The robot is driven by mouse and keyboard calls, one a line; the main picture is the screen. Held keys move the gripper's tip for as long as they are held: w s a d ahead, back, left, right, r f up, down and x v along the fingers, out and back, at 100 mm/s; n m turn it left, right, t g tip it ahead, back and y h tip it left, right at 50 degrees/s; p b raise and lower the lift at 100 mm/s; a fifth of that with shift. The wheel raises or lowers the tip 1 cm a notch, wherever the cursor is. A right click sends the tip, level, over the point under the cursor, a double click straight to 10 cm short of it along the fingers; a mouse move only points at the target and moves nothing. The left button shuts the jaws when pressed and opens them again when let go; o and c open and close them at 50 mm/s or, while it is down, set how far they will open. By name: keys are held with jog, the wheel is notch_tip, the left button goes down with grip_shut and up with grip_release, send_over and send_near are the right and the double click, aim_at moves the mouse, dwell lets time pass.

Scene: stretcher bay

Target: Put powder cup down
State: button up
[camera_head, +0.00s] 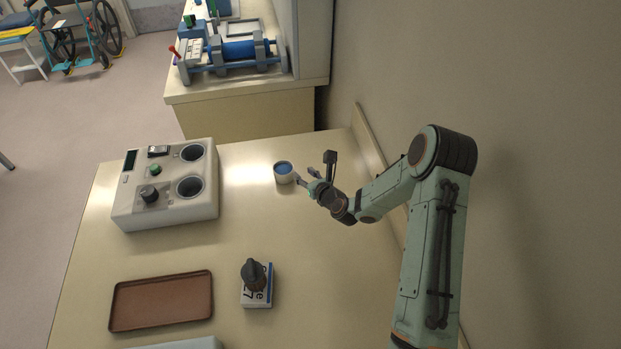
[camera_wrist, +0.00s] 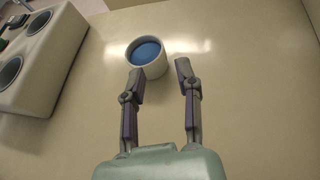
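A small white cup (camera_head: 284,173) with blue contents stands upright on the cream table (camera_head: 240,205), near its far edge. I take it to be the powder cup. In the wrist view the cup (camera_wrist: 147,54) is just beyond my fingertips, slightly left of the gap between them. My gripper (camera_head: 315,170) is open, with its two fingers apart and nothing between them. In the wrist view my gripper (camera_wrist: 160,75) has its left fingertip close to the cup's near side; I cannot tell whether they touch.
A white device (camera_head: 168,205) with two round wells and a knob stands on the left. A brown tray (camera_head: 160,301) lies at the front left. A dark object (camera_head: 254,272) sits on a labelled box (camera_head: 257,298). A wall is close on the right. The middle of the table is clear.

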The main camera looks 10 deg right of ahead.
jog(key=s+a+r+n+g, duration=0.25)
jog(key=s+r+n, duration=0.25)
jog(key=s+n, duration=0.3)
jog(key=s+a+r+n+g, duration=0.2)
jog(key=s+r+n+g, duration=0.3)
jog(key=n, duration=0.6)
jog(key=s+d+r+n+g+h, duration=0.1)
jog(key=s+r+n, duration=0.2)
jog(key=s+n, duration=0.2)
jog(key=s+d+r+n+g+h, duration=0.1)
jog(key=s+n, duration=0.4)
jog(key=s, duration=0.6)
jog(key=s+d+r+n+g, duration=0.1)
jog(key=s+r+n+g, duration=0.2)
jog(key=s, duration=0.6)
jog(key=shift+d+r+n+h, duration=0.25)
jog(key=shift+r+n+h, duration=0.15)
jog(key=shift+r+n, duration=0.6)
jog(key=shift+s+f, duration=0.1)
jog(key=shift+f, duration=0.1)
